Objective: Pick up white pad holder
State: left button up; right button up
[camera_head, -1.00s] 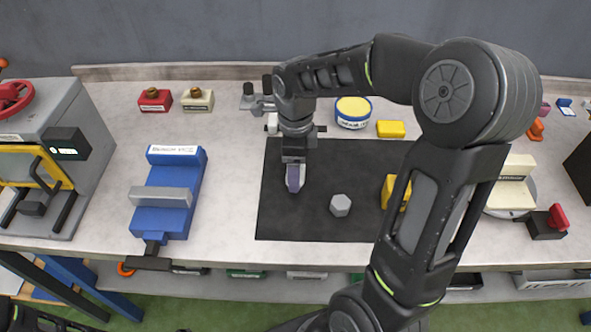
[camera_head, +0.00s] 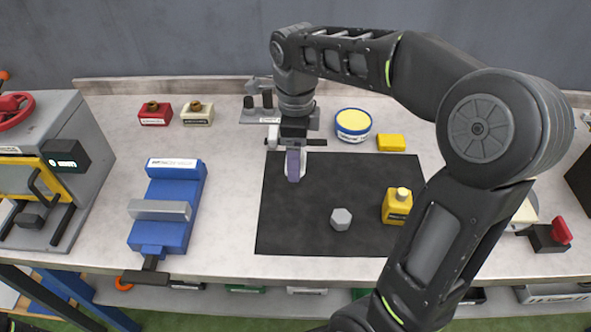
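The white pad holder (camera_head: 197,114) is a small cream block with a label on its front and a brown knob on top. It stands at the back left of the bench, just right of a similar red pad holder (camera_head: 155,114). My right gripper (camera_head: 295,166) points down over the back left part of the black mat, to the right of and nearer than the white pad holder, well apart from it. Its fingers look purple and pale; the gap between them cannot be made out. My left gripper is out of view.
A blue vice (camera_head: 178,187) stands at the left. The black mat (camera_head: 295,225) carries a grey hex piece (camera_head: 341,219) and a yellow bottle (camera_head: 397,206). A round blue-and-yellow tin (camera_head: 353,125) and yellow block (camera_head: 391,143) stand behind. A grey stand (camera_head: 258,114) is beside my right wrist.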

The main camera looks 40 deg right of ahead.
jog(key=shift+r, duration=0.8)
jog(key=o, duration=0.8)
jog(key=c, duration=0.6)
